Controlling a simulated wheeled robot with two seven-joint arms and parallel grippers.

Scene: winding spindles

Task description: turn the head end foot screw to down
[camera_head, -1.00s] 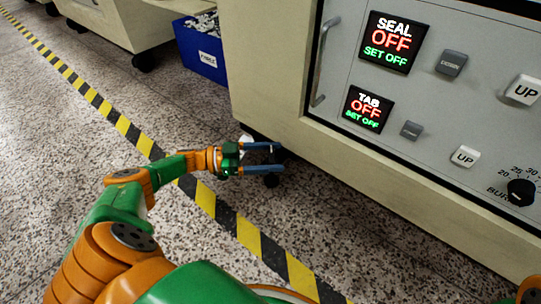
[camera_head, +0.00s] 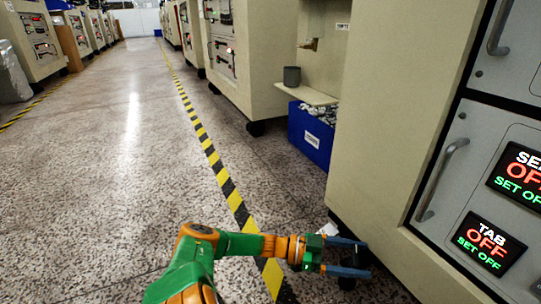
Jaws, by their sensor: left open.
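The near machine (camera_head: 395,110) stands at the right, with its lower corner just above the floor. A dark foot (camera_head: 347,283) shows under that corner, partly hidden behind my lower finger. More dark foot parts show between my fingers, too shadowed to tell the screw from the rest. My left gripper (camera_head: 362,256) is open at this corner, its two blue fingers pointing right, one above the other in the picture. I cannot tell whether the fingers touch the foot. A small white piece (camera_head: 327,230) shows just above the gripper. My right gripper is out of view.
A door handle (camera_head: 441,180) sticks out at the right. Speckled floor with a yellow-black stripe (camera_head: 208,145) is open to the left.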

